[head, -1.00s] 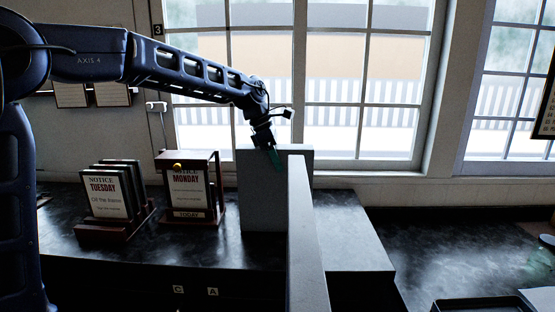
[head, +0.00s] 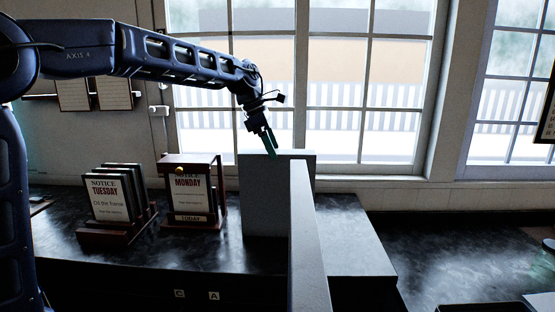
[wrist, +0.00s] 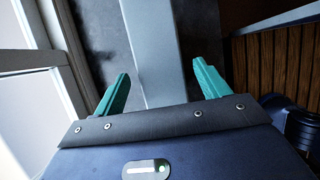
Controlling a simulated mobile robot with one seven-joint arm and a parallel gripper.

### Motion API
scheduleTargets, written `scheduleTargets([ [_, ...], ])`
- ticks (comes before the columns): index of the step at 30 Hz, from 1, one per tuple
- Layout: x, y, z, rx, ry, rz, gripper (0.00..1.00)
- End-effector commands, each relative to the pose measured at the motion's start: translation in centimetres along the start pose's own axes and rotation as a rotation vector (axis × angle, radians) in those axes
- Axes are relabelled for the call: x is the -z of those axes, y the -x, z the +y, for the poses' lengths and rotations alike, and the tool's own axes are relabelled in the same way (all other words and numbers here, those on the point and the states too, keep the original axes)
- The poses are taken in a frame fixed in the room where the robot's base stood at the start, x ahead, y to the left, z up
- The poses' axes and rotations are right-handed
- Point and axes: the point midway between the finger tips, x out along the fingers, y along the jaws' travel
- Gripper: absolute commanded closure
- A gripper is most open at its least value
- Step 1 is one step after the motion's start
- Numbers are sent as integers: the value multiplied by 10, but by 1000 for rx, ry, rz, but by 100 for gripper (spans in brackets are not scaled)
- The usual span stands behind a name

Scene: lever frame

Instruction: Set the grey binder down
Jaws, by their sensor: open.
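My gripper (head: 270,153) is open, its two teal fingertips pointing down near the top edge of an upright grey block (head: 265,200) on the dark counter. In the wrist view my open gripper (wrist: 160,88) has a long grey strip (wrist: 150,40) running between and beyond its fingers; nothing is seen clamped. A tall, thin grey upright panel (head: 309,240) stands in front of the block, and a low grey slab (head: 350,245) lies to its right. I cannot tell which grey piece is the binder.
A Tuesday notice holder (head: 112,200) and a Monday notice holder (head: 190,195) stand left of the grey block. A window (head: 340,80) is behind. The dark counter (head: 455,240) is mostly clear on the right, with a dark tray (head: 485,308) at the front.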

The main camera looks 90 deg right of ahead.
Motion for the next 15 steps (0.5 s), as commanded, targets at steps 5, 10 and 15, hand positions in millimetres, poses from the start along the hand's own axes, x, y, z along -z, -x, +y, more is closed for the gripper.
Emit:
scheduleTargets([
  [5,0,33,0,-2,0,-1,26],
  [10,0,53,0,0,0,-1,26],
  [15,0,61,0,0,0,0,26],
])
